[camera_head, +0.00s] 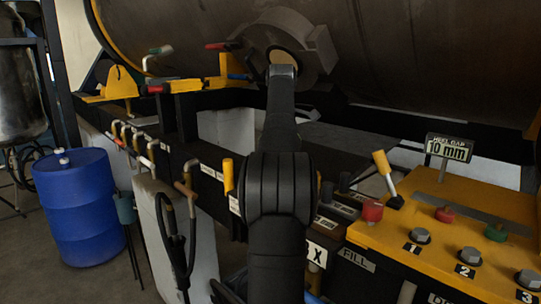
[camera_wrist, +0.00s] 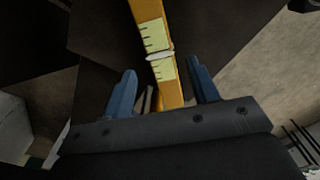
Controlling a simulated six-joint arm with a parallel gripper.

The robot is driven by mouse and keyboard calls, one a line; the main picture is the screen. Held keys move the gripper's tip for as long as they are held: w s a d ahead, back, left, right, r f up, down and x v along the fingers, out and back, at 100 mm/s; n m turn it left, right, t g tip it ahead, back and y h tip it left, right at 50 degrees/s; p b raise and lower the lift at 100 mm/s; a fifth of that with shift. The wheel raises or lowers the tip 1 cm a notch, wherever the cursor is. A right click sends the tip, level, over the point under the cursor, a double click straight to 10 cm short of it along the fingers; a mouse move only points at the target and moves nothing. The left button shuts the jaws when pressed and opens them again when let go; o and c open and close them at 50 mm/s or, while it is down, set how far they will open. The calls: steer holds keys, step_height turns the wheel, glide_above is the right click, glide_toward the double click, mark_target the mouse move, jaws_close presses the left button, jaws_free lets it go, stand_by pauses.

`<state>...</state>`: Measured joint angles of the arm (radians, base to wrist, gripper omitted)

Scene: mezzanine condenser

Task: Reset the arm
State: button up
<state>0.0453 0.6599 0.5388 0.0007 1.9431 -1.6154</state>
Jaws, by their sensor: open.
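My arm rises through the middle of the head view toward the big dark cylinder (camera_head: 400,50). My gripper's fingers cannot be made out in the head view. In the wrist view my gripper (camera_wrist: 160,65) has its two blue fingers spread apart, with nothing held. A yellow bar (camera_wrist: 146,10) with pale marked scales and a small white pointer shows in the gap between the fingers. I cannot tell how far beyond the fingertips it is.
Several levers line the dark rail at left, with red-handled (camera_head: 219,45) and blue-handled ones near the cylinder. A blue drum (camera_head: 82,208) stands on the floor.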

step_height(320, 180, down, 7)
steer(key=shift+r, duration=0.1)
step_height(320, 180, up, 4)
steer(key=shift+f, duration=0.2)
steer(key=s+d+r, duration=0.6)
steer(key=d+r, duration=0.1)
steer(key=d, duration=0.3)
steer(key=s+d+m, duration=0.2)
steer(key=s, duration=0.3)
steer(key=s+d+m, duration=0.2)
steer(key=s+d, duration=0.1)
steer(key=s, duration=0.3)
steer(key=s+d+m, duration=0.2)
steer(key=s+m, duration=0.1)
steer(key=s, duration=0.3)
steer(key=shift+s+d, duration=0.2)
steer(key=shift+d, duration=0.05)
steer(key=s+d+f+m, duration=0.1)
steer(key=s+d, duration=0.2)
steer(key=s, duration=1.1)
steer(key=shift+f, duration=0.35)
steer(key=shift+w, duration=0.15)
